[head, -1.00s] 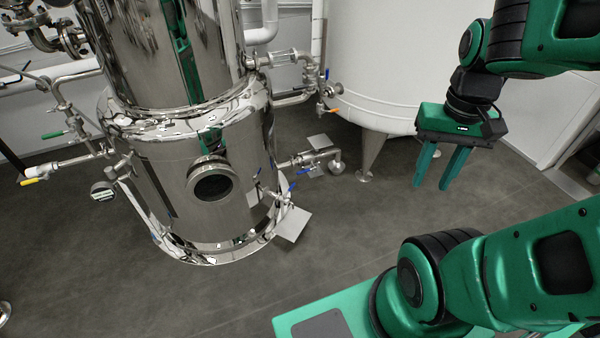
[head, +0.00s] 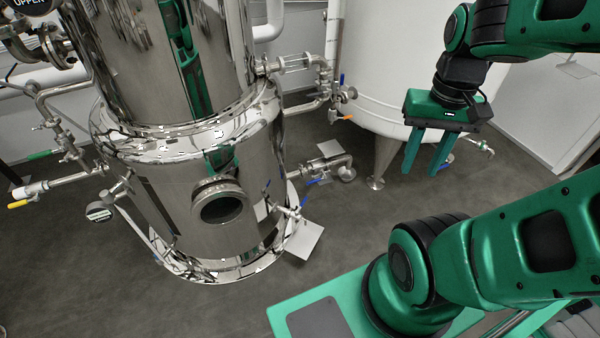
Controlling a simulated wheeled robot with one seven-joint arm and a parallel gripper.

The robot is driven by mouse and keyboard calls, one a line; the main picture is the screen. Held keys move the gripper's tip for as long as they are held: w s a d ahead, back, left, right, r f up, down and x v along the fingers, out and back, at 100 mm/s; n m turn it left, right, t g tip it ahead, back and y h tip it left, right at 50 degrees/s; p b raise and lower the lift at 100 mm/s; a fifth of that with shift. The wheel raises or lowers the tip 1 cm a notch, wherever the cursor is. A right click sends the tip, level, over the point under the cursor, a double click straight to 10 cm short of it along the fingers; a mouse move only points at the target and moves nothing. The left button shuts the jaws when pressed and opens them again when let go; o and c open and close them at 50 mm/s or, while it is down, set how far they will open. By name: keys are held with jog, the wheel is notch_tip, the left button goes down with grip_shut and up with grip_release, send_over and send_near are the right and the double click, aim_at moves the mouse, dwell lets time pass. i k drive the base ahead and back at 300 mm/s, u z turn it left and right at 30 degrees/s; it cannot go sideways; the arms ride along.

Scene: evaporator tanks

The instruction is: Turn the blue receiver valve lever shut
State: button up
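Several small blue levers show, and I cannot tell which is the receiver valve lever. One blue lever (head: 341,79) stands upright on the pipework between the steel vessel and the white tank. Another blue lever (head: 449,158) shows at the white tank's lower right, partly hidden behind a finger of my gripper. My gripper (head: 421,173) is open and empty, fingers pointing down, in front of the white tank's lower part. It appears apart from every lever.
The polished steel vessel (head: 165,185) fills the left. The white tank (head: 400,70) stands behind on legs, with an outlet fitting (head: 482,147) at its right. An orange lever (head: 343,118) and a yellow lever (head: 18,204) show on pipes. Grey floor (head: 345,228) is clear between vessel and my base.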

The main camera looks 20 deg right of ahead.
aim_at(319, 179)
jog(key=z, duration=0.05)
jog(key=i, duration=0.9)
